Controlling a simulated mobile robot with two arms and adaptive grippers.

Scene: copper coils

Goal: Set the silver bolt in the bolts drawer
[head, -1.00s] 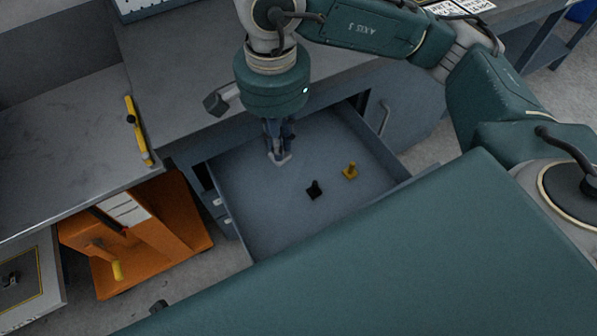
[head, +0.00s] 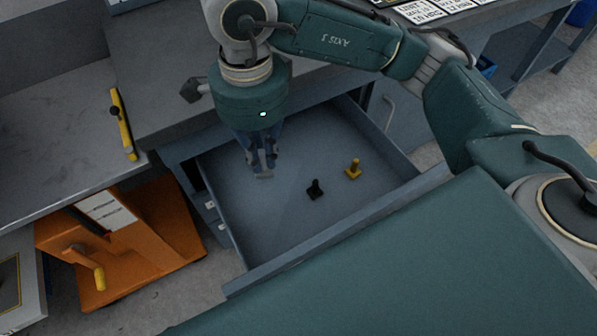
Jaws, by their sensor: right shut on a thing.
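The open drawer (head: 236,222) is a wide grey-blue tray pulled out from under the bench. A black bolt (head: 314,190) and a yellow bolt (head: 353,170) stand upright in it, right of its middle. My right gripper (head: 262,163) points down over the left-back part of the drawer. It is shut on a small pale piece, which looks like the silver bolt (head: 264,175), showing at the fingertips. The fingers hide most of it. I cannot tell whether it touches the drawer floor. My left gripper is not in view.
A grey bench (head: 160,70) lies behind the drawer. A yellow bar with a black knob (head: 123,125) is at the left. An orange cart-like object (head: 150,235) stands left of the drawer. The front-left drawer floor is bare. My teal body covers the lower right.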

